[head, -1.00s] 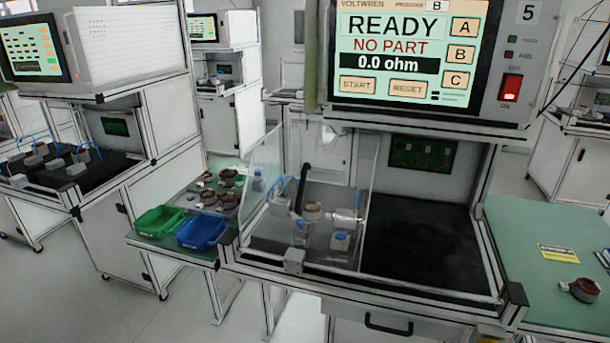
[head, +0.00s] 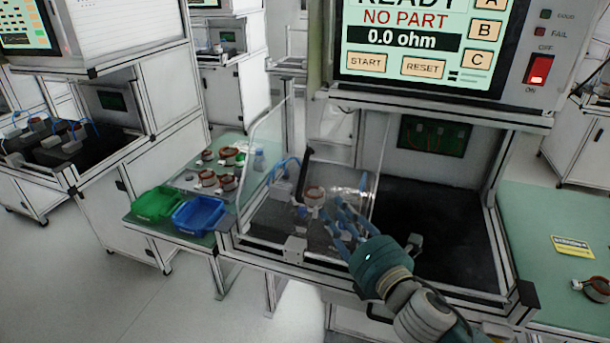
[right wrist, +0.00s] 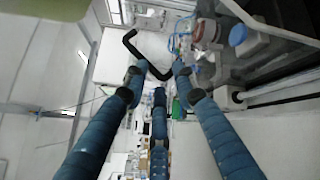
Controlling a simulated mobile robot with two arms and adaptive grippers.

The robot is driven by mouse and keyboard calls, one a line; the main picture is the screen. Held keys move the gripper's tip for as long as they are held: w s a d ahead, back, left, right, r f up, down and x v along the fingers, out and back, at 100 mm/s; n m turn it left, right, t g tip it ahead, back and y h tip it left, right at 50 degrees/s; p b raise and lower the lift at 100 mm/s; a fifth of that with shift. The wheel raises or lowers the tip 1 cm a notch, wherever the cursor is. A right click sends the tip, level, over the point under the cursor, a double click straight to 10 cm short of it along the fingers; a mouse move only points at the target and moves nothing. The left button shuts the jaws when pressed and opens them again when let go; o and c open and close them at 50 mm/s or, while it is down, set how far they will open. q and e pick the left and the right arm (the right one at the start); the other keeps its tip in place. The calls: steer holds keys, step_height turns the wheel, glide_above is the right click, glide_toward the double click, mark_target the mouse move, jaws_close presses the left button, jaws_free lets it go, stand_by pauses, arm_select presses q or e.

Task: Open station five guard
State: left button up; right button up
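The station five guard (head: 340,150) is a clear panel over the left half of the bench, with a black bent handle (head: 305,170) near its left side. The guard appears down over the fixture. A copper-coloured stator (head: 314,194) shows behind it. My right gripper (head: 345,215) is in front of the guard, right of and below the handle in the head view. Its blue fingers are spread and empty. In the right wrist view the handle (right wrist: 145,55) appears just past the spread fingertips (right wrist: 158,82), not gripped. My left gripper is not in view.
The tester screen (head: 420,45) reads NO PART above the bench. A green bin (head: 157,204) and a blue bin (head: 199,216) stand on the left side table with several stators. A green table (head: 545,230) is at far right.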

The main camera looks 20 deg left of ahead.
mark_target(302, 177)
steer(key=w+a+r+n, duration=0.1)
steer(key=w+a, duration=0.1)
steer(key=a, duration=0.1)
steer(key=w+a+n+y+p, duration=0.1)
steer(key=w+a+n, duration=0.1)
steer(key=w+a, duration=0.1)
steer(key=w+a+r+n, duration=0.1)
steer(key=w+a+n, duration=0.1)
steer(key=a, duration=0.1)
steer(key=shift+w+a+r+g+y, duration=0.2)
steer(key=shift+a+r+g+y, duration=0.1)
steer(key=shift+a+g, duration=0.1)
jaws_close()
